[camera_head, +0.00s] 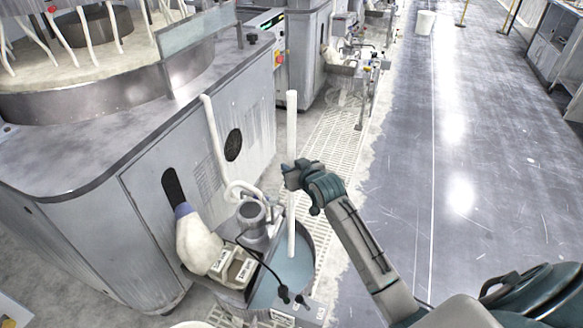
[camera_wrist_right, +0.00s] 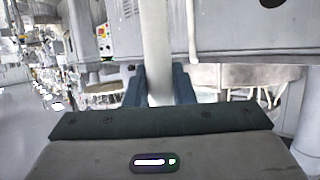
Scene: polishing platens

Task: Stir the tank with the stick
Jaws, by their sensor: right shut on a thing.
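A long white stick (camera_head: 292,130) stands nearly upright in the head view. Its lower end reaches down into the tank (camera_head: 312,262), which holds grey-blue liquid (camera_head: 288,277). My right gripper (camera_head: 291,176) is shut on the stick around its middle, above the tank. In the right wrist view the stick (camera_wrist_right: 156,50) runs up between the two dark fingers of my right gripper (camera_wrist_right: 159,88). The stick's lower tip is not clearly visible. My left gripper is not in view.
A large grey polishing machine (camera_head: 150,150) fills the left side. A pump-like fitting (camera_head: 252,213), a white hose and a dark cable crowd the tank's left side. A white bin (camera_head: 425,22) stands far off. The grey floor (camera_head: 470,150) to the right is clear.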

